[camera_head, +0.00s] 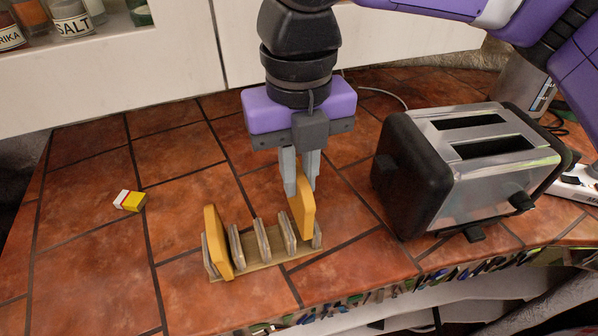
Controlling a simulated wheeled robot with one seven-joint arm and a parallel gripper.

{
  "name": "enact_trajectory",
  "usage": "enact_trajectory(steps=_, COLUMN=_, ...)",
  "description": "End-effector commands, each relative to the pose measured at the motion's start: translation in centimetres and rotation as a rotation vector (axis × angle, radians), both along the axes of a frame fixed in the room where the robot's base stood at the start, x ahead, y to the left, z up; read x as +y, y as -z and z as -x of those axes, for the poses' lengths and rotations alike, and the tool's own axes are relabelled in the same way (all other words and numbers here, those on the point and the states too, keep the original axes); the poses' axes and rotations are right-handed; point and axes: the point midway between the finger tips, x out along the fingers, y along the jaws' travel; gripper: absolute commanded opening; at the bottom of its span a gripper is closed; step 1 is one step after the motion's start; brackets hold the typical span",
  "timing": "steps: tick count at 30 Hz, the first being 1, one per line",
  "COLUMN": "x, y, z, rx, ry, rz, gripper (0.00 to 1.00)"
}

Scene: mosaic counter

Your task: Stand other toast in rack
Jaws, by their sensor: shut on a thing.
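The toast rack (263,263) stands on the tiled counter, a low wooden base with several upright dividers. One toast slice (217,242) stands upright in the slot at its left end. My gripper (302,185) points down over the right end of the rack. It is shut on the other toast slice (302,212), which is upright with its lower edge among the dividers at the right end. Whether that slice touches the rack's base is hidden by the dividers.
A black and silver toaster (465,165) stands close on the right, its slots empty-looking. A small yellow and white box (130,200) lies on the left. Spice jars (72,20) sit on a shelf at the back left. The counter's mosaic front edge (370,296) is near the rack.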

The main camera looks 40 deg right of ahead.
Motion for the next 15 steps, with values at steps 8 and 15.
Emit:
enact_trajectory(steps=8, x=0.0, y=0.8, z=0.0, rx=0.000, ry=0.000, rz=0.000, gripper=0.00)
enact_trajectory(steps=15, x=0.0, y=1.4, z=0.0, rx=0.000, ry=0.000, rz=0.000, gripper=0.00)
